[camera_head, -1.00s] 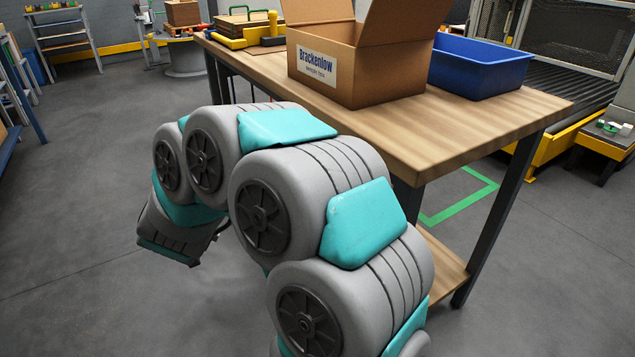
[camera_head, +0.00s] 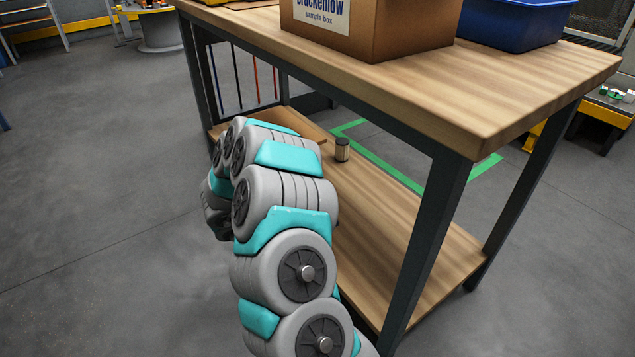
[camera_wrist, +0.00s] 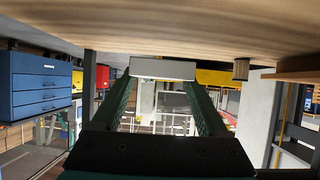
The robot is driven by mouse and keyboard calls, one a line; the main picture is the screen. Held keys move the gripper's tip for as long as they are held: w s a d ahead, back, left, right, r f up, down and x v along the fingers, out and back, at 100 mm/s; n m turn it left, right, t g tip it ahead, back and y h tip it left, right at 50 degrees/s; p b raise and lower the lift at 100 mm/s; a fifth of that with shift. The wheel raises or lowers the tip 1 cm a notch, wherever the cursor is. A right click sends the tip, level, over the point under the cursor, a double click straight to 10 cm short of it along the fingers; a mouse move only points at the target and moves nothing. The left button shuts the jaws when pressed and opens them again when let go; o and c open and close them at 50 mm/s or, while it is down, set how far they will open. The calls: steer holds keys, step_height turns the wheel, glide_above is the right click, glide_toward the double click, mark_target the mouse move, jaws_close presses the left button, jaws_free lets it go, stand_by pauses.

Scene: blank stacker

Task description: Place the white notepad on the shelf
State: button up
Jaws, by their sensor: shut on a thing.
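The white notepad (camera_wrist: 162,69) shows in the wrist view as a pale, flat-faced block between my fingertips. My gripper (camera_wrist: 165,78) is shut on it. The wrist view seems upside down, with the shelf's wooden surface (camera_wrist: 190,28) along the top. The notepad is close to that surface; I cannot tell whether they touch. In the head view the wooden lower shelf (camera_head: 400,235) lies under the workbench. My arm reaches along its left side, and my gripper and the notepad are hidden behind the arm there.
A small dark cylinder (camera_head: 342,149) stands on the shelf; it also shows in the wrist view (camera_wrist: 241,69). The bench top (camera_head: 440,85) overhangs the shelf, with a dark front leg (camera_head: 428,240). A cardboard box (camera_head: 370,28) and blue bin (camera_head: 515,22) stand on top. The shelf's front part is clear.

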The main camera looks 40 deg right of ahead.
steer(key=s+d+f+m+g, duration=0.1)
steer(key=s, duration=0.1)
steer(key=s+d+f+m+g, duration=0.1)
steer(key=s+f, duration=0.1)
steer(key=s, duration=0.1)
steer(key=s+f+m+g+y+b, duration=0.1)
steer(key=s, duration=0.2)
steer(key=shift+s+d+f, duration=0.15)
steer(key=shift+d, duration=0.25)
steer(key=shift+d+m+g, duration=0.2)
steer(key=shift+m+g, duration=0.1)
steer(key=w+d, duration=0.3)
steer(key=w, duration=0.1)
steer(key=w+d+f, duration=0.1)
steer(key=w+d, duration=0.2)
steer(key=w, duration=0.1)
steer(key=w+d+b, duration=0.1)
steer(key=w+d, duration=0.2)
steer(key=w, duration=0.1)
steer(key=shift+w+d+f, duration=0.15)
steer(key=shift+d+f, duration=0.1)
steer(key=shift+f, duration=0.05)
steer(key=shift+f+b, duration=0.35)
steer(key=shift+f, duration=1.35)
steer(key=shift+f, duration=0.1)
steer(key=o, duration=1.3)
